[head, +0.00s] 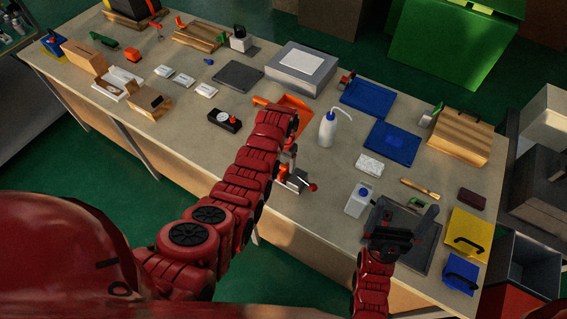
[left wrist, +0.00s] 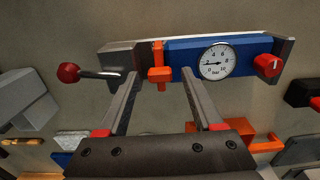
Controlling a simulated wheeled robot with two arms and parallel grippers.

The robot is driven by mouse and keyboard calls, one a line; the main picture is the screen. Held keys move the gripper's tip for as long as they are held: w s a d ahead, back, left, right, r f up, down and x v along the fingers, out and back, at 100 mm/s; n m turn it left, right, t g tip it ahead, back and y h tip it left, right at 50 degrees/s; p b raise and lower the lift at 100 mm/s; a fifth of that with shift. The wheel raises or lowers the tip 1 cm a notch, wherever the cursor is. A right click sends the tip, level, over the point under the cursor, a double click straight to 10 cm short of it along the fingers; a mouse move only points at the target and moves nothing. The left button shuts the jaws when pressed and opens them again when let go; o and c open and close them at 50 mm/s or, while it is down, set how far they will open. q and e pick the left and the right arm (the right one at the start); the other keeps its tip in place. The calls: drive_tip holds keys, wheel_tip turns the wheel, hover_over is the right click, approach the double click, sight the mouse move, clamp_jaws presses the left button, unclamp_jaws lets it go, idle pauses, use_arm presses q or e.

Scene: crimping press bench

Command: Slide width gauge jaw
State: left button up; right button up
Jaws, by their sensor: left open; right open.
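The width gauge (left wrist: 195,58) lies across the top of the left wrist view. It has a blue body, a round dial marked bar (left wrist: 216,62), a red knob (left wrist: 267,65) at its right end and a red-ball lever (left wrist: 70,72) at its left. Its orange jaw (left wrist: 159,75) sits left of the blue body. My left gripper (left wrist: 161,79) is open, one finger on each side of the orange jaw, with gaps visible. In the head view, my left arm hides most of the gauge (head: 297,183). My right gripper (head: 404,217) is open and empty over a dark tray (head: 426,266).
A white wash bottle (head: 327,129) and an orange bin (head: 294,105) stand close beyond the gauge. Blue trays (head: 391,143) lie farther back. The table front left of my left arm is mostly clear.

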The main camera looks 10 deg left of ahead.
sight(284, 165)
use_arm(q)
wheel_tip(284, 165, up, 6)
drive_tip(key=b, duration=0.2)
drive_tip(key=shift+w+f+b, duration=0.1)
drive_tip(key=shift+f+b, duration=0.15)
drive_tip(key=shift+b, duration=0.05)
wheel_tip(284, 165, up, 12)
drive_tip(key=p, duration=1)
drive_tip(key=shift+f, duration=0.1)
